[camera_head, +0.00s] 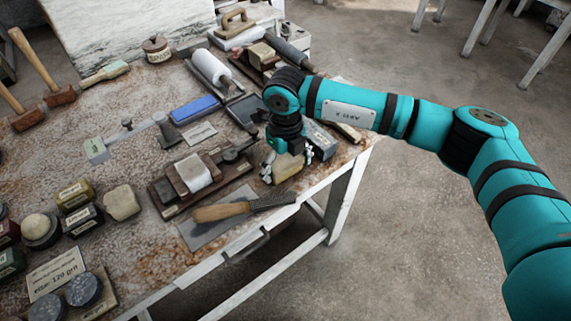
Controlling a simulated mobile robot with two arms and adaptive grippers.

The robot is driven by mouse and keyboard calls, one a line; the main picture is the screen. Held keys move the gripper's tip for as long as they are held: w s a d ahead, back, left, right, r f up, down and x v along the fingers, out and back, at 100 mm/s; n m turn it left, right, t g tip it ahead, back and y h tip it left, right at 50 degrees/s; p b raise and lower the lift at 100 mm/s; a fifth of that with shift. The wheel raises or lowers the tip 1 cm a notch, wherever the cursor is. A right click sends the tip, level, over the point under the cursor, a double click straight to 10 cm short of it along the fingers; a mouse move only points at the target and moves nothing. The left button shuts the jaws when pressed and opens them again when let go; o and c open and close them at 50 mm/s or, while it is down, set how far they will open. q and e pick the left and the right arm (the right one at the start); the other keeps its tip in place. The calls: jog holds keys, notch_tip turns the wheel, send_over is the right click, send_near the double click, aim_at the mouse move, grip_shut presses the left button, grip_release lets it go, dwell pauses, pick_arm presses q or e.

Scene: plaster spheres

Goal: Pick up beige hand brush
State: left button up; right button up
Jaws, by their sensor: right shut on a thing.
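My right gripper (287,164) points down near the table's right edge. Its fingers are shut on a beige, block-shaped thing (287,169), which I take to be the beige hand brush. The gripper and wrist cover its upper part, and I cannot tell whether it touches the table or is lifted off it. My left gripper is not in view.
The worktable (130,255) is crowded. A grey block (321,143) stands close to the right of the gripper. A wooden-handled tool (235,210) lies in front, and a board with blocks (200,179) lies left.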

aim_at(285, 159)
jog(key=shift+r, duration=0.45)
notch_tip(285, 159, up, 2)
jog(key=shift+r+b, duration=0.1)
jog(key=shift+b, duration=0.5)
jog(key=s+b, duration=0.1)
jog(key=s, duration=0.4)
jog(key=s+r+b, duration=0.1)
jog(key=s, duration=0.4)
jog(key=s+a+r+b, duration=0.1)
jog(key=s, duration=0.5)
jog(key=o, duration=0.6)
jog(key=c, duration=0.5)
